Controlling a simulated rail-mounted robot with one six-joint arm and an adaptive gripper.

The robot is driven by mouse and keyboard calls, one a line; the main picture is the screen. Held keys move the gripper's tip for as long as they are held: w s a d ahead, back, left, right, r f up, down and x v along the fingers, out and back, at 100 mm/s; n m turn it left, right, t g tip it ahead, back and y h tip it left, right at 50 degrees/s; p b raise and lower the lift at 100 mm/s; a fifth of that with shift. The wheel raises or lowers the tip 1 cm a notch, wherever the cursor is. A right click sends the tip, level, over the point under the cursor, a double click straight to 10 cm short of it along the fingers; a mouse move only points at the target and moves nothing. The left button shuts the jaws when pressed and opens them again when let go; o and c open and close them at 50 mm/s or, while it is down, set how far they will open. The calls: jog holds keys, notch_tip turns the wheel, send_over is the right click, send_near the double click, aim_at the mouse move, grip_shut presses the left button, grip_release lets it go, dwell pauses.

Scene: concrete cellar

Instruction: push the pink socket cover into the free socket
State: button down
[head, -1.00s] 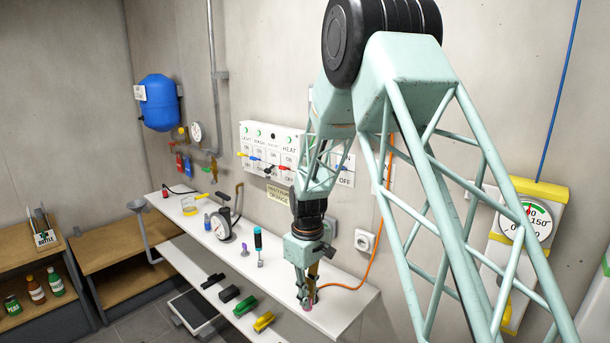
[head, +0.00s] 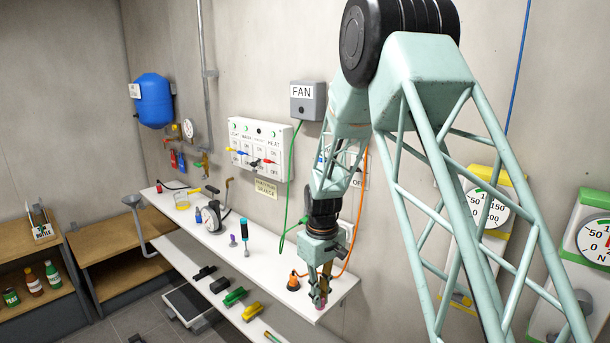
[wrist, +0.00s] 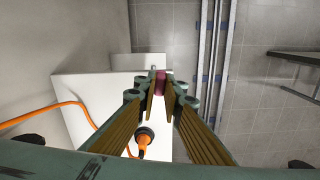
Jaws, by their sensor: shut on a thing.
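My gripper (head: 319,292) is shut on the pink socket cover (head: 318,304), over the front edge near the right end of the white shelf (head: 215,262). In the wrist view the pink cover (wrist: 160,82) sits between my two fingertips (wrist: 160,92). I cannot tell whether it touches the shelf. A pale wall socket (head: 349,229) shows only in part behind my wrist, so I cannot tell whether it is free.
An orange plug (head: 293,283) with an orange cable stands on the shelf beside my gripper; it also shows in the wrist view (wrist: 144,136). A green cord hangs from the FAN box (head: 308,100).

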jog(key=d+f+m+b, duration=0.3)
jog(key=d+m, duration=0.4)
jog(key=d, duration=0.9)
jog(key=shift+w+d+f+m+b, duration=0.2)
jog(key=shift+d+m+b, duration=0.05)
jog(key=shift+m+b, duration=0.2)
jog(key=s+f, duration=0.7)
jog(key=f, duration=0.1)
jog(key=shift+f, duration=0.4)
jog(key=shift+a, duration=0.15)
